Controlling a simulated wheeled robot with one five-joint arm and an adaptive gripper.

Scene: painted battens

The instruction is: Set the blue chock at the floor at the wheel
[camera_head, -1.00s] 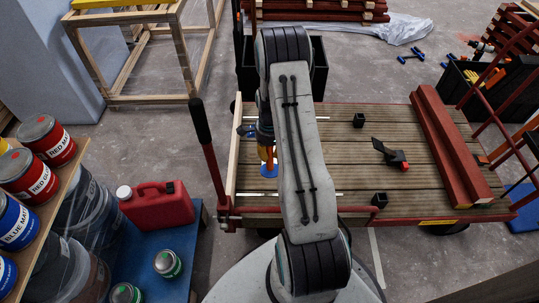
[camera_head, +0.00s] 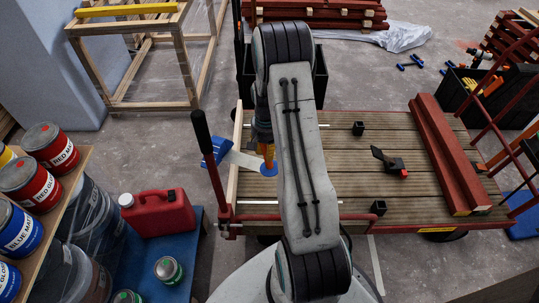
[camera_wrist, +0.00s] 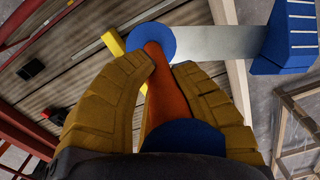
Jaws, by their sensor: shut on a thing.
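The blue chock (camera_head: 214,151) is a ribbed wedge on a pale flat bar that leads to an orange grip between blue discs. In the wrist view the wedge (camera_wrist: 291,38) is at the upper right, past the deck's pale edge and over floor. My gripper (camera_head: 267,160), with yellow fingers in the wrist view (camera_wrist: 158,75), is shut on the orange grip, above the cart's left side. My arm hides part of it in the head view. A dark wheel (camera_head: 452,236) shows partly under the cart's front right; the left wheel is mostly hidden.
The cart (camera_head: 340,165) has a plank deck with red beams (camera_head: 445,150) on its right. A red lever (camera_head: 210,165) with black handle stands close to the wedge. A red canister (camera_head: 160,212) and paint cans (camera_head: 45,147) are at the left. Floor shows between canister and cart.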

